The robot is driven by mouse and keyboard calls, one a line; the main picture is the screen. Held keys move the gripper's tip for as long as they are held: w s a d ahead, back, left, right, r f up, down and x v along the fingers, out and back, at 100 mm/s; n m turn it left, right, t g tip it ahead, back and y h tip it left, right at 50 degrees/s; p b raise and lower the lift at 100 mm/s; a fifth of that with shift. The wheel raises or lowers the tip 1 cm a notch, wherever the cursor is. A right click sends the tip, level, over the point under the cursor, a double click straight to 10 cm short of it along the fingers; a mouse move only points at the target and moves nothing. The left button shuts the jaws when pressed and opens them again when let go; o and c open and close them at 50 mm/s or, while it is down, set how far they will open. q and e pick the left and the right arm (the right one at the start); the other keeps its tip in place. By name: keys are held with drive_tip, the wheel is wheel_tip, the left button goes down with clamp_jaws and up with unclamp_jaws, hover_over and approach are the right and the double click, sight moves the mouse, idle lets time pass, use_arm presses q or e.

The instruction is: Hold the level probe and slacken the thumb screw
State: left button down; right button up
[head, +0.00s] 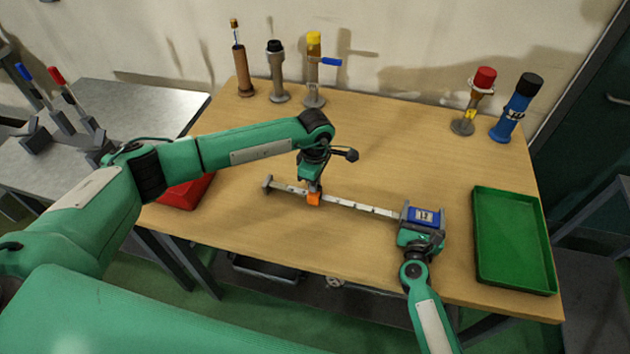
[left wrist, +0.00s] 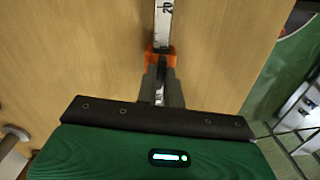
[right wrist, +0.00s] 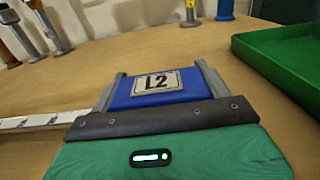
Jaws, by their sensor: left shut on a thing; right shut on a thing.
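The level probe has a blue head (head: 424,216) marked L2 and a pale graduated rod (head: 362,207) lying across the middle of the table to the left. My right gripper (head: 418,230) is shut on the blue head, which fills the space between the fingers in the right wrist view (right wrist: 158,88). An orange collar (head: 314,199) sits around the rod, and it also shows in the left wrist view (left wrist: 150,56). My left gripper (head: 312,184) is above this collar, its fingers shut on a small part there. That part, apparently the thumb screw, is mostly hidden by the fingers.
A green tray (head: 513,285) stands at the right. A red tray (head: 184,192) is partly behind my left arm. Several upright instruments, including a blue one with a black cap (head: 515,110), stand along the back. The table (head: 400,130) behind the rod is clear.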

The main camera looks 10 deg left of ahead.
use_arm(q)
drive_tip(key=shift+n, duration=0.5)
drive_tip(key=c, duration=1.5)
unclamp_jaws()
wheel_tip(320, 180, up, 12)
drive_tip(key=shift+r, duration=0.1)
use_arm(e)
drive_tip(key=o, duration=1.5)
